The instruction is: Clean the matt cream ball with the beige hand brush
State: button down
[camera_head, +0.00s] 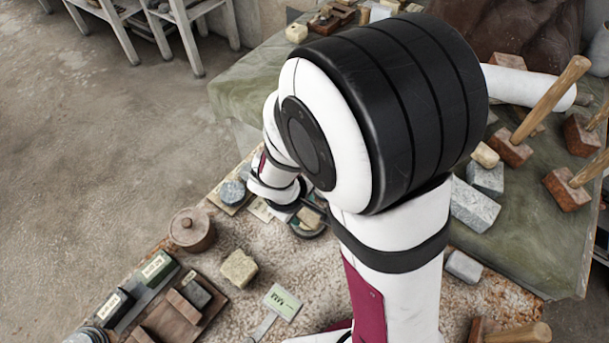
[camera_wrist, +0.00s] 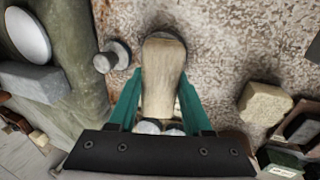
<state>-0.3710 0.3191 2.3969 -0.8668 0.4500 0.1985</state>
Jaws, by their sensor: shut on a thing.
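My gripper (camera_wrist: 160,84) shows in the wrist view with its two teal fingers closed on either side of a beige hand brush (camera_wrist: 162,65). The brush's pale, tapering body points away from the palm, above the speckled surface. Its far end is partly in shadow, and I cannot tell whether it touches anything. I cannot make out the ball in the head view, where my arm covers much of the middle and hides the fingers.
In the wrist view, a small grey-white knob-like piece (camera_wrist: 111,57) stands left of the brush and a cream block (camera_wrist: 265,104) lies right. In the head view, a lidded brown pot (camera_head: 192,230) and a wooden tray (camera_head: 190,315) stand lower left; mallets (camera_head: 545,105) stand right.

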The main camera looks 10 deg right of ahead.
jog(key=shift+w+d+f, duration=0.15)
jog(key=shift+w+f, duration=0.05)
jog(key=shift+f, duration=0.3)
dwell(0.3)
jog(key=shift+s+d, duration=0.8)
jog(key=shift+s, duration=0.05)
jog(key=shift+w+a, duration=1.55)
jog(key=shift+w, duration=0.1)
jog(key=shift+s+d, duration=0.1)
jog(key=shift+s+d, duration=1.45)
jog(key=shift+s, duration=0.1)
